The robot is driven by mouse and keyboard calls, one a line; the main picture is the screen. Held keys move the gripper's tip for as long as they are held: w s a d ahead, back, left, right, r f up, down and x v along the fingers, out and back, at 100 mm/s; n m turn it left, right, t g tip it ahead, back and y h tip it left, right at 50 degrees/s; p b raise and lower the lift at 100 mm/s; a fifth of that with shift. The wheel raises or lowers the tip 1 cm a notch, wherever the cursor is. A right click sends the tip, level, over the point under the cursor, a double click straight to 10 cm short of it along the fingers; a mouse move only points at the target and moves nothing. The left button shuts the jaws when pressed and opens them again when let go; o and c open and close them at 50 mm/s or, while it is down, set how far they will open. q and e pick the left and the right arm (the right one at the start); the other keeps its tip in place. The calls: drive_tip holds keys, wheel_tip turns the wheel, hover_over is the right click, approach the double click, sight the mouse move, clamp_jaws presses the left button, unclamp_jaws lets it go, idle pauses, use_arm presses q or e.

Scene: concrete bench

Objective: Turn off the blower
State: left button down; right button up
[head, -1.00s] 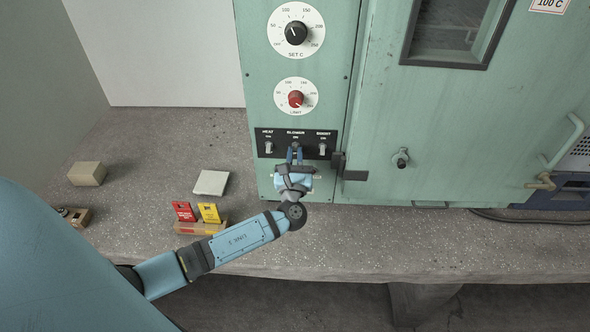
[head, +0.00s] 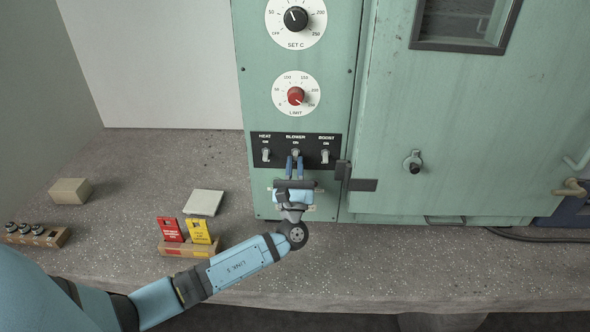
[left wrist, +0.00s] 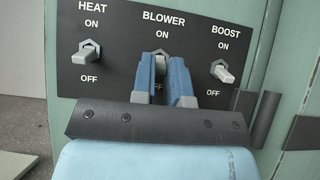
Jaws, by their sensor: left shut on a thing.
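The black switch panel (head: 310,143) on the pale green cabinet carries the heat, blower and boost toggles. My left gripper (head: 295,165) is in front of the blower switch (head: 295,152). In the left wrist view its blue fingers stand on either side of the blower lever (left wrist: 160,64), shut on it. The fingers partly hide the lever and its OFF label, so I cannot tell its exact tilt. The heat switch (left wrist: 88,54) and boost switch (left wrist: 223,73) are free of the fingers. My right gripper is not in view.
A red LIMIT dial (head: 296,96) and a black SET C dial (head: 296,19) sit above the panel. A dark latch (head: 361,184) is just right of the gripper. A holder with red (head: 170,230) and yellow (head: 198,231) tags stands on the bench, near a white block (head: 203,203).

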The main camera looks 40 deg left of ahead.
use_arm(q)
drive_tip(key=c, duration=1.1)
unclamp_jaws()
drive_tip(key=shift+c, duration=0.2)
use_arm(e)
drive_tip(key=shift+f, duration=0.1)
use_arm(q)
drive_tip(key=b+v, duration=0.1)
drive_tip(key=v, duration=1.2)
drive_tip(key=shift+s+d+f+b, duration=0.2)
drive_tip(key=shift+f+b, duration=0.1)
drive_tip(key=shift+b, duration=0.05)
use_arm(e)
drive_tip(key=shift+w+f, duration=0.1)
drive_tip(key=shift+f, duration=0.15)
